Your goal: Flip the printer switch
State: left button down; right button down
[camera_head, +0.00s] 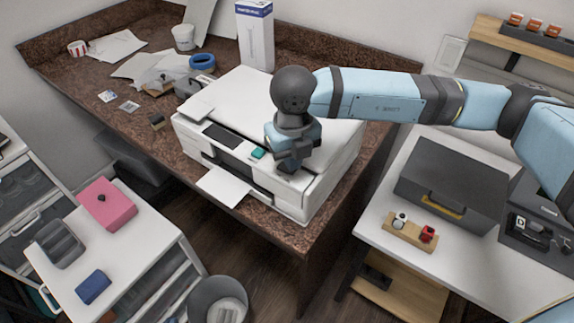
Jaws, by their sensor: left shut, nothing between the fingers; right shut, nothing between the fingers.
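The white printer (238,108) stands on the brown speckled counter, with its paper tray (222,186) out at the front. A small teal piece (258,153) sits on its front edge, right of the dark screen (222,136); it may be the switch, but I cannot tell for sure. My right gripper (287,168) comes in from the right and points down at the printer's front right part, just right of the teal piece. It is shut and empty. I cannot tell whether its tips touch the printer. My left gripper is not in view.
A tall white box (256,38) stands behind the printer. Papers, a white cup (184,38) and a blue tape roll (202,61) lie left of it on the counter (62,57). A grey case (452,183) is on the white table at right. A bin (217,300) stands in front.

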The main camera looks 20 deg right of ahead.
jog(key=shift+f+b, duration=0.4)
jog(key=shift+f, duration=0.1)
jog(key=shift+r+p, duration=1.35)
jog(key=shift+r, duration=2.15)
